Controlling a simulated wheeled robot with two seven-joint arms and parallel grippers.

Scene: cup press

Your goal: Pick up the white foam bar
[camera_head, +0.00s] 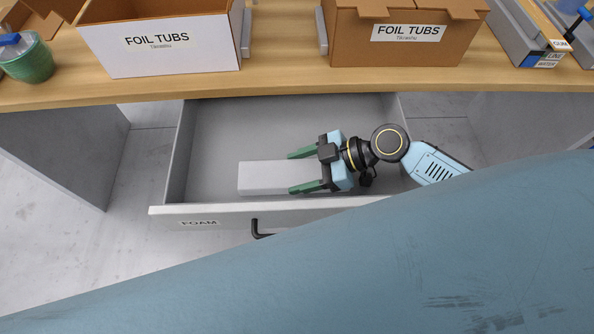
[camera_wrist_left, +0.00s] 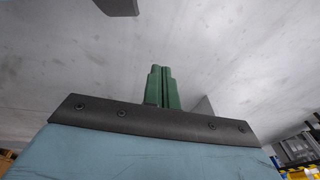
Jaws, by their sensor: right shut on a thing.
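The white foam bar (camera_head: 262,178) lies lengthwise left to right in the open drawer (camera_head: 250,125) marked FOAM, near its front wall. My right gripper (camera_head: 297,170) reaches in from the right. Its two green fingers straddle the bar's right part, one along the far side and one along the near side, and it is shut on the bar. The bar's right end is partly hidden under the gripper. I cannot tell whether the bar is lifted off the drawer floor. My left gripper (camera_wrist_left: 162,85) shows in the left wrist view with its green fingers together and nothing between them.
The drawer's front has a black handle (camera_head: 262,231). Above it is a wooden worktop (camera_head: 285,84) with two FOIL TUBS boxes (camera_head: 160,45) (camera_head: 400,35), a green cup (camera_head: 30,62) at left and grey bins (camera_head: 525,40) at right. The drawer's far left part is clear.

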